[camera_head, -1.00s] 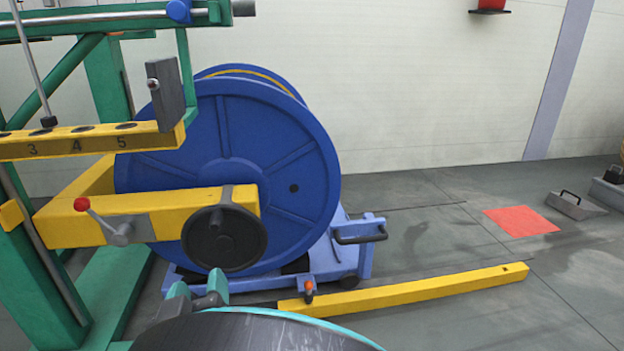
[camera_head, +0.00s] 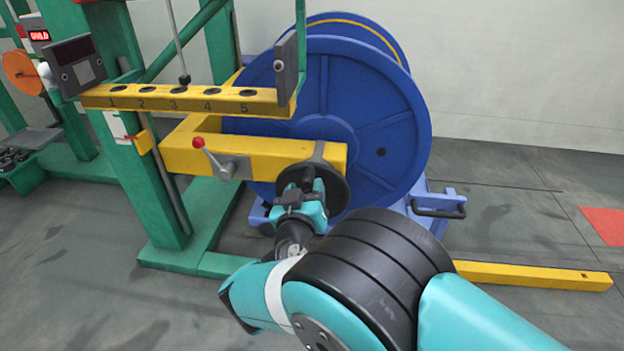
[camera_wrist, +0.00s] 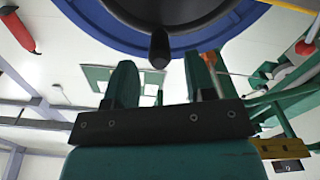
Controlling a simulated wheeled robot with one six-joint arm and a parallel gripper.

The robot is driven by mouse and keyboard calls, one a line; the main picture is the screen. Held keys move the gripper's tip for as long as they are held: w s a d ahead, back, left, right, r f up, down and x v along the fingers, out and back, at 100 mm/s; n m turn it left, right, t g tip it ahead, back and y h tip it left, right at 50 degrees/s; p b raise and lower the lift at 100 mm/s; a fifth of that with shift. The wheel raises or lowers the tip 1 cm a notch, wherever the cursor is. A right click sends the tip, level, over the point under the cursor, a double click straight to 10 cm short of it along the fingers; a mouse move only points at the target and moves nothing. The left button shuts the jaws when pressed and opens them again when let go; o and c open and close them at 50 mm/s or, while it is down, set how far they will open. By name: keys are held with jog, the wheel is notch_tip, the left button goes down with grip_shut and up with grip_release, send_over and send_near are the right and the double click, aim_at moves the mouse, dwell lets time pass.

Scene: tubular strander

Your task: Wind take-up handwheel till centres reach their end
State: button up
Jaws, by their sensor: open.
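The dark round handwheel (camera_head: 339,190) sits on the front end of the yellow take-up arm (camera_head: 275,152), before the big blue reel (camera_head: 365,110). My teal gripper (camera_head: 303,196) is in front of the handwheel's left part and hides some of it. In the wrist view my gripper (camera_wrist: 163,78) is open, its two fingers apart. The wheel's dark handle knob (camera_wrist: 160,48) shows in line with the gap between the fingertips. The wheel's dark underside (camera_wrist: 165,8) fills the top edge there.
A red-knobbed lever (camera_head: 212,157) is on the yellow arm, left of the handwheel. A numbered yellow bar (camera_head: 190,101) and green frame posts (camera_head: 150,150) stand left. A blue cradle with a black handle (camera_head: 440,205) and a yellow floor rail (camera_head: 530,275) lie right.

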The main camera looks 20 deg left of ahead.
aim_at(307, 184)
jog(key=shift+b+x, duration=0.45)
jog(key=shift+x, duration=1.55)
grip_shut()
